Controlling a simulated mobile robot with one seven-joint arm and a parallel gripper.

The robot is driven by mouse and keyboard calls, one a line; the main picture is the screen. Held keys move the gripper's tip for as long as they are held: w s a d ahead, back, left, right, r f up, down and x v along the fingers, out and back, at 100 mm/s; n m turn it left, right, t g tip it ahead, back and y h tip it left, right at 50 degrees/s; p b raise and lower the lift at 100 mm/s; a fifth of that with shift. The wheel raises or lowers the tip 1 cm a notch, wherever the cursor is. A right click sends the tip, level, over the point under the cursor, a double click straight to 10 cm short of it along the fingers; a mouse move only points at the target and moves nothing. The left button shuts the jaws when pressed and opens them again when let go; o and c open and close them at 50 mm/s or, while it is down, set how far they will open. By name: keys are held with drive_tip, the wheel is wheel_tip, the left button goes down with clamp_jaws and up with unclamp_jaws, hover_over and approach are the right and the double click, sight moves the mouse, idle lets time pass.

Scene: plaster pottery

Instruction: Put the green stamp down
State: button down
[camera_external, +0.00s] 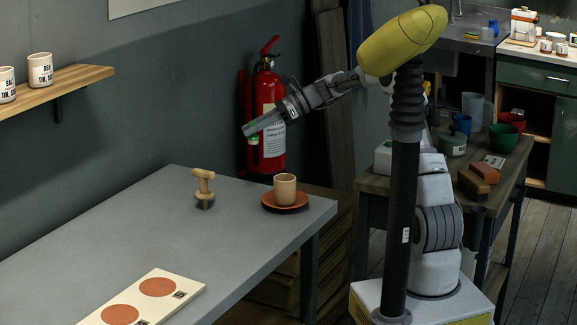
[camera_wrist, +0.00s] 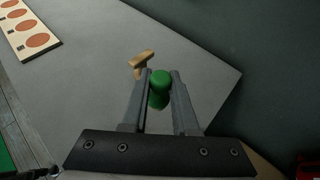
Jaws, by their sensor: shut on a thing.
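My gripper (camera_external: 262,124) is shut on the green stamp (camera_external: 253,139), high above the far side of the grey table (camera_external: 150,235). In the wrist view the green stamp (camera_wrist: 159,88) sits between the two fingers of my gripper (camera_wrist: 161,75). In the external view only a small part of it shows below the fingertips, in front of the fire extinguisher. A wooden stamp (camera_external: 203,188) stands upright on the table, apart from my gripper; it also shows in the wrist view (camera_wrist: 143,63).
A tan cup (camera_external: 285,189) stands on a terracotta saucer (camera_external: 271,205) near the table's right corner. A pale board (camera_external: 190,291) with terracotta discs lies at the front. The table between is clear. A wall shelf (camera_external: 75,83) holds cups; a red extinguisher (camera_external: 268,95) hangs behind.

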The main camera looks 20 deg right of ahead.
drive_tip(key=s+a+n+g, duration=0.1)
drive_tip(key=s+a+g, duration=0.1)
drive_tip(key=s+a, duration=0.65)
drive_tip(key=s+a+n+g, duration=0.15)
drive_tip(key=s+a, duration=0.25)
drive_tip(key=a, duration=0.9)
drive_tip(key=s+a+f+b, duration=0.1)
drive_tip(key=a+f, duration=0.2)
drive_tip(key=f, duration=0.1)
drive_tip(key=s+a+f+b, duration=0.1)
drive_tip(key=s+a+f, duration=0.1)
drive_tip(key=a+f, duration=0.1)
drive_tip(key=s+a+f+b, duration=0.1)
drive_tip(key=a+f, duration=0.3)
drive_tip(key=f, duration=0.1)
drive_tip(key=shift+s, duration=0.15)
drive_tip(key=shift+f, duration=0.15)
drive_tip(key=shift+f+b, duration=0.85)
drive_tip(key=shift+f, duration=1)
